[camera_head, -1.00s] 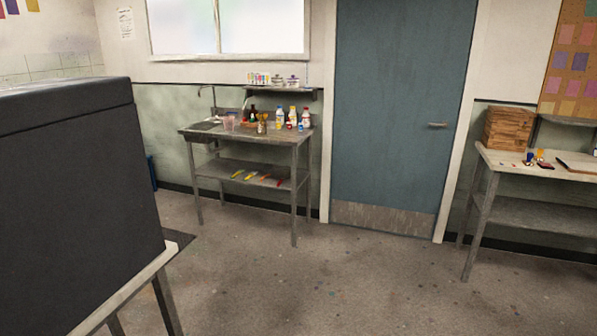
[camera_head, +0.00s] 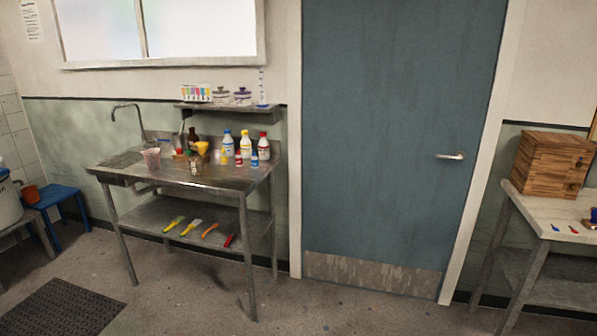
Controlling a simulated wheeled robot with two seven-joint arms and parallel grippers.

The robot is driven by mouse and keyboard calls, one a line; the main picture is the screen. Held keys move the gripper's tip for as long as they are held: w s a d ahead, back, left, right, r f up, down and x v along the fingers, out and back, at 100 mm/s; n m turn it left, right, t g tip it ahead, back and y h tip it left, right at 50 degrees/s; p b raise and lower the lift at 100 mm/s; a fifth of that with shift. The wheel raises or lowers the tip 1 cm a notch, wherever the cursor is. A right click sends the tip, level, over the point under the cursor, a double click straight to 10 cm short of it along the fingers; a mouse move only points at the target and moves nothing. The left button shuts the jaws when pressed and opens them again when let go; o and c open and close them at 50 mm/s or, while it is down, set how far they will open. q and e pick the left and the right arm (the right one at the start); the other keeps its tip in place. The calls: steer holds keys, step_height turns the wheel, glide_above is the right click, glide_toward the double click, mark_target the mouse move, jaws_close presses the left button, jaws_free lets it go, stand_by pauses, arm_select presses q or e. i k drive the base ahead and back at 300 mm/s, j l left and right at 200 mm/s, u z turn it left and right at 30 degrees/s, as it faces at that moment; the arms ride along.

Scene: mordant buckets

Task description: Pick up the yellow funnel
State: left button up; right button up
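A small yellow object (camera_head: 202,147), which looks like the yellow funnel, is among bottles on the metal sink table (camera_head: 215,178) left of the door. Neither of my grippers is in view.
Brushes (camera_head: 190,227) lie on the lower shelf. A blue stool (camera_head: 55,193) and dark mat (camera_head: 65,308) are at left. The floor before the table is clear.

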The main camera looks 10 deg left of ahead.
mark_target(203, 147)
steer(key=i+u, duration=0.4)
steer(key=i+l+u, duration=0.15)
steer(key=i+u, duration=0.25)
steer(key=i, duration=0.2)
steer(key=i+l+u, duration=0.4)
steer(key=i+j, duration=0.1)
